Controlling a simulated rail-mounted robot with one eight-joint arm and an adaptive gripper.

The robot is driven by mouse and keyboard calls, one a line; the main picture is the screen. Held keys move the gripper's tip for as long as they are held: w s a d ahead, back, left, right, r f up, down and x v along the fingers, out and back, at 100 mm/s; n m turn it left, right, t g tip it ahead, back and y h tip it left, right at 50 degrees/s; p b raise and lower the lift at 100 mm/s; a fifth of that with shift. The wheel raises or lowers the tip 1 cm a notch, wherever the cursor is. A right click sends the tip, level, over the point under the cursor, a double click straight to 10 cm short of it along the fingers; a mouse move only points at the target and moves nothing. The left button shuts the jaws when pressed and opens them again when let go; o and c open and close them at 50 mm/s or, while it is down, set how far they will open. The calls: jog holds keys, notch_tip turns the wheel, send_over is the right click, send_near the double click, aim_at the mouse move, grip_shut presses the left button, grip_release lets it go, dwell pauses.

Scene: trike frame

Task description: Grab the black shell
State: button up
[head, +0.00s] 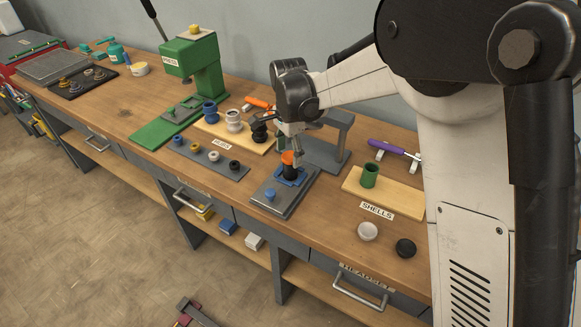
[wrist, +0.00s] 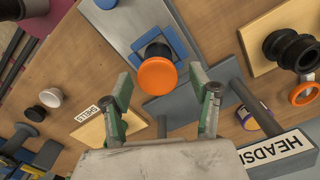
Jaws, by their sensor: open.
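A black cylindrical piece with an orange top (head: 290,172) stands upright in a blue holder on a grey fixture (head: 268,201). In the wrist view its round orange top (wrist: 157,76) hides most of its body. My gripper (head: 293,152) is above it, pointing down, open and empty. In the wrist view the open fingers (wrist: 161,92) lie either side of and just below the orange top; contact cannot be told. A small round black piece (head: 405,248) lies on the table near the SHELLS label, right of a white one (head: 367,231). Both also show in the wrist view.
A green cup (head: 369,175) stands on the wooden SHELLS board. A grey stand (head: 335,145) rises close behind the fixture. A purple-handled tool (head: 390,149) lies behind.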

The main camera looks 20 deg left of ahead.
aim_at(291, 165)
jog(key=f, duration=0.5)
jog(key=shift+d+p, duration=0.2)
jog(key=shift+p, duration=0.15)
grip_shut()
